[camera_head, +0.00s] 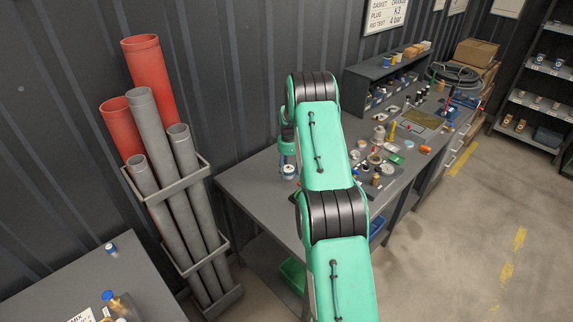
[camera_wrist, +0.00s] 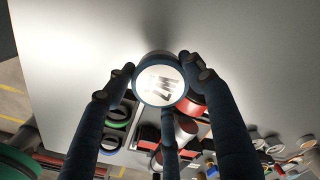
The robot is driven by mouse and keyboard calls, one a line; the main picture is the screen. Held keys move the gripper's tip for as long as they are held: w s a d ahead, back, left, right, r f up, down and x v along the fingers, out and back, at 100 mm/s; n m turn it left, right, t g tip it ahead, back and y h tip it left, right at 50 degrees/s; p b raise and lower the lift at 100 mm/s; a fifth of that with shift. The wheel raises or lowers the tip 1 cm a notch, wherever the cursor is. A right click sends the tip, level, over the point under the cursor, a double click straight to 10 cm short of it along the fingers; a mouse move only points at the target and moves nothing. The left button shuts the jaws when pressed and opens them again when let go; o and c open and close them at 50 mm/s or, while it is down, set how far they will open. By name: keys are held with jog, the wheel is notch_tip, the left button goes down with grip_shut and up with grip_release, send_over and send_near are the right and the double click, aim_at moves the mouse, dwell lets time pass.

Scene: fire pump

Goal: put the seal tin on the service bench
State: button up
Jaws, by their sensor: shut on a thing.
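My gripper (camera_head: 288,160) is low over the near left end of the long grey bench (camera_head: 246,190), which I take to be the service bench. In the wrist view its dark fingers close around a small round tin (camera_wrist: 160,83) with a dark blue rim and a pale, marked face, apparently the seal tin. The tin shows small and white in the head view (camera_head: 289,171). Whether it touches the bench top or hangs just above is not clear. My arm hides part of the bench.
The bench top left of the gripper is clear. Small parts, including a dial gauge (camera_head: 375,158), crowd the bench to the right of my arm. A rack of red and grey pipes (camera_head: 150,120) stands left. Another grey table (camera_head: 65,280) is at the lower left.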

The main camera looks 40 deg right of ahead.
jog(key=shift+w+d+f, duration=0.15)
jog(key=shift+w+d, duration=0.8)
jog(key=shift+w, duration=0.4)
jog(key=shift+w+d+f, duration=0.15)
jog(key=shift+w+d, duration=0.85)
jog(key=shift+w, duration=0.35)
jog(key=shift+w+d+f, duration=0.15)
jog(key=shift+w+d, duration=0.8)
jog(key=shift+w, duration=0.4)
jog(key=shift+f+p, duration=0.4)
jog(key=shift+f, duration=1.35)
jog(key=shift+f, duration=0.15)
jog(key=o, duration=1.3)
jog(key=shift+c, duration=0.2)
notch_tip(320, 180, up, 12)
jog(key=shift+b, duration=0.3)
